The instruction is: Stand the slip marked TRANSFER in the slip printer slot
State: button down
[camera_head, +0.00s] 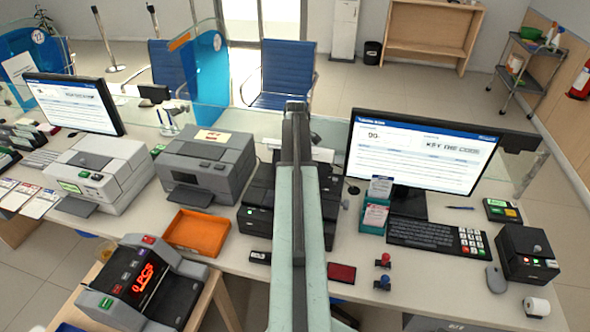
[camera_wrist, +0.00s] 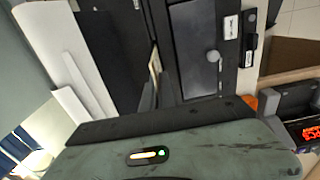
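A black printer-like machine (camera_head: 257,207) stands at the middle of the counter, partly hidden by my arm. It seems to show in the wrist view too (camera_wrist: 197,50); I cannot make out its slot.
A grey machine (camera_head: 207,167), a white printer (camera_head: 103,170) and an orange tray (camera_head: 197,231) stand left. A counting machine (camera_head: 142,285) is at front left. Flat slips (camera_head: 40,203) lie far left.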

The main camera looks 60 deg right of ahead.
jog(key=shift+f+b, duration=3.15)
jog(key=shift+f, duration=0.2)
jog(key=c, duration=1.6)
grip_release()
notch_tip(320, 180, up, 7)
jog(key=p, duration=0.7)
jog(key=shift+w, duration=0.1)
